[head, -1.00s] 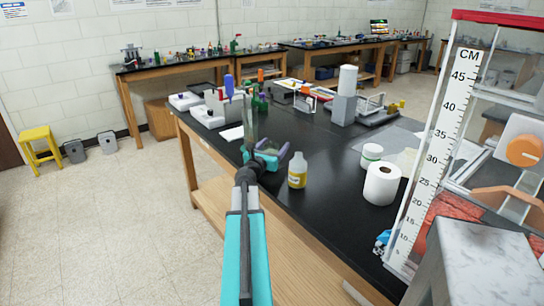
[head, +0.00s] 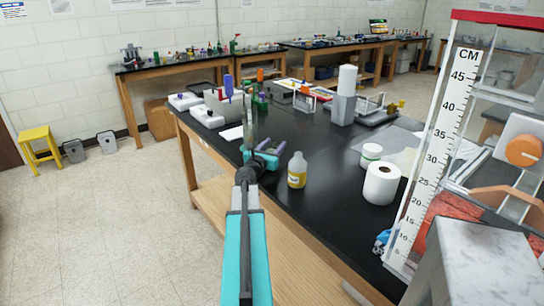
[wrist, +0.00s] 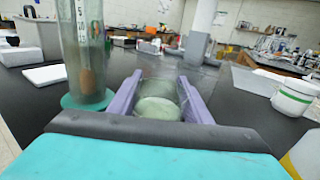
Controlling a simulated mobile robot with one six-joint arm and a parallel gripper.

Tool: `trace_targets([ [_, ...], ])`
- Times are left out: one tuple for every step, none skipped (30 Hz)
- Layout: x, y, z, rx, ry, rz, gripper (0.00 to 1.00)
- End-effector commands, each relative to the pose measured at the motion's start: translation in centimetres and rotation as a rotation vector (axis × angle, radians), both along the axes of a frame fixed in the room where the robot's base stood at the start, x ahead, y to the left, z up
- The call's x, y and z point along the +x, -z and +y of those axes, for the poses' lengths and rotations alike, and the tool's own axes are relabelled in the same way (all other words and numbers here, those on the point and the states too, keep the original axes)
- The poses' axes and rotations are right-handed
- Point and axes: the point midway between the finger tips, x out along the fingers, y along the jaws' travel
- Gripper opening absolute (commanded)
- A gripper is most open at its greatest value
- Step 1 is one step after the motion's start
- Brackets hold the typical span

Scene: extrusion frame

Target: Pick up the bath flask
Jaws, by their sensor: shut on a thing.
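My gripper (wrist: 159,84) shows in the wrist view with its two purple fingers on either side of a clear glass vessel, which I take to be the bath flask (wrist: 157,106). The fingers are shut on it. Its round pale bottom shows between them, and I look partly down into it. In the head view my gripper (head: 264,147) is over the near left part of the black bench, and the flask is too small and clear there to make out. Whether the flask touches the bench is not clear.
A tall glass cylinder (wrist: 84,50) on a teal base stands close left of my fingers. A yellow bottle (head: 297,171), a white jar (head: 370,155) and a paper roll (head: 381,184) stand to the right on the black bench (head: 325,195). A ruler frame (head: 434,150) stands far right.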

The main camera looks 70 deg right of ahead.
Motion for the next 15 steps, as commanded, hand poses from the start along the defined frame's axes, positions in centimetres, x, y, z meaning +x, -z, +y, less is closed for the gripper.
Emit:
trace_targets([
  [0.0, 0.0, 0.0, 0.0, 0.0, 0.0, 0.21],
  [0.0, 0.0, 0.0, 0.0, 0.0, 0.0, 0.21],
  [0.0, 0.0, 0.0, 0.0, 0.0, 0.0, 0.21],
  [0.0, -0.01, 0.0, 0.0, 0.0, 0.0, 0.21],
  [0.0, -0.01, 0.0, 0.0, 0.0, 0.0, 0.21],
  [0.0, -0.02, 0.0, 0.0, 0.0, 0.0, 0.21],
  [0.01, -0.04, 0.0, 0.0, 0.0, 0.0, 0.21],
  [0.01, -0.05, 0.0, 0.0, 0.0, 0.0, 0.21],
  [0.0, -0.09, 0.0, 0.0, 0.0, 0.0, 0.21],
  [0.01, -0.12, 0.0, 0.0, 0.0, 0.0, 0.21],
  [0.01, -0.15, 0.0, 0.0, 0.0, -0.001, 0.21],
  [0.01, -0.21, 0.0, 0.0, 0.0, -0.001, 0.21],
  [0.01, -0.27, 0.0, 0.0, 0.0, -0.001, 0.21],
  [0.01, -0.33, 0.0, 0.0, 0.0, -0.001, 0.21],
  [0.01, -0.42, 0.0, 0.0, 0.0, -0.001, 0.21],
])
